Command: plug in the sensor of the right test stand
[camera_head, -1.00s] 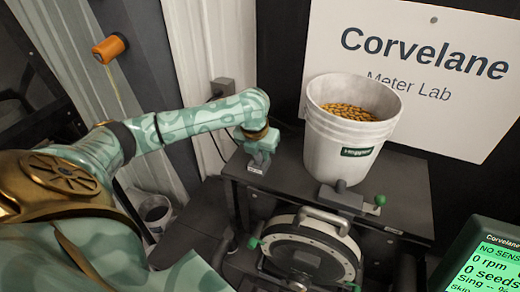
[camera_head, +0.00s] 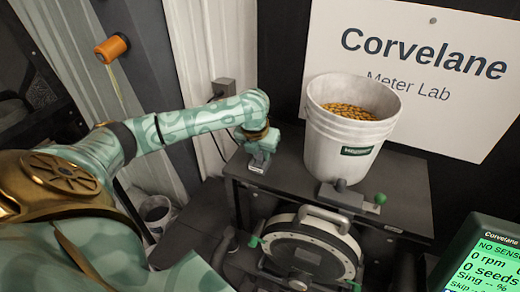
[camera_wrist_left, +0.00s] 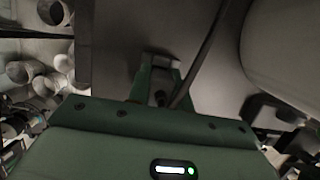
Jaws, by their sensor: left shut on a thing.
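My left gripper (camera_head: 259,162) is over the left rear part of the dark stand top (camera_head: 405,190), left of the white hopper bucket. In the left wrist view its green fingers (camera_wrist_left: 160,72) are shut on a dark cable end (camera_wrist_left: 161,98), with a dark cable (camera_wrist_left: 208,45) running up and right. The plug's shape is mostly hidden. The seed meter (camera_head: 310,250), a round disc housing with a handle, sits below the stand top. The sensor socket cannot be made out. The display (camera_head: 485,265) reads "NO SENS…". My right gripper is not in view.
The white hopper bucket (camera_head: 340,140) full of seeds stands on the stand top beside a green-knobbed lever (camera_head: 379,199). A grey outlet box (camera_head: 223,88) is on the wall behind. A bucket (camera_head: 155,213) stands on the floor at left. An orange spool (camera_head: 111,48) hangs upper left.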

